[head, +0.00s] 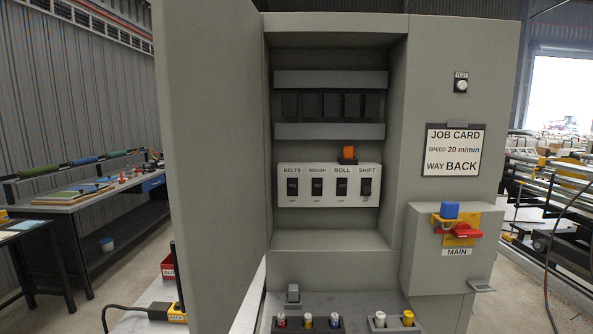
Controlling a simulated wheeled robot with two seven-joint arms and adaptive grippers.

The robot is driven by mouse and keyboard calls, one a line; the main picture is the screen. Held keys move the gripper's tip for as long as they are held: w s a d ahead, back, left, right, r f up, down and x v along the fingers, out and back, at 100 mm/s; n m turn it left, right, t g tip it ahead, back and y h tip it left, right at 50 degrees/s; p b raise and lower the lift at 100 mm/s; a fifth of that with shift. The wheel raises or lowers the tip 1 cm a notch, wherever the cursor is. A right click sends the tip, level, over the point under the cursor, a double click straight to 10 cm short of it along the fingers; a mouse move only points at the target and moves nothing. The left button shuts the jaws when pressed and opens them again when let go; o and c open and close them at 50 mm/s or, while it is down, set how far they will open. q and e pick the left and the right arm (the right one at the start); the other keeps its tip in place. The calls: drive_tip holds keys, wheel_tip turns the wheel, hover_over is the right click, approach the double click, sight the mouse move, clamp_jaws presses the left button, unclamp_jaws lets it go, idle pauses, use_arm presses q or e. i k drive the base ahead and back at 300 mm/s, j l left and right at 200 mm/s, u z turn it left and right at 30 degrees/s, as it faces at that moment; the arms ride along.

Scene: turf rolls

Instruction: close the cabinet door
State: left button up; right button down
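The grey cabinet (393,270) stands straight ahead in the head view. Its door (212,140) is hinged on the left and stands open, swung out toward me. The open compartment shows a white switch panel (300,202) with switches labelled BELTS, BRUSH, ROLL and SHIFT. An orange piece (348,153) sits at the panel's top edge above ROLL. Neither of my grippers shows in the head view.
A MAIN switch box (425,262) with a red handle (461,231) and blue block (450,209) juts out at right. A shelf (395,303) below holds several small capped items. A workbench (85,200) stands left, and machinery (560,190) right.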

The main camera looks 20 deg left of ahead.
sight(208, 53)
drive_tip(key=j, duration=0.5)
drive_tip(key=i+j, duration=0.1)
drive_tip(key=j, duration=0.4)
drive_tip(key=i+j+u, duration=0.1)
drive_tip(key=j, duration=0.4)
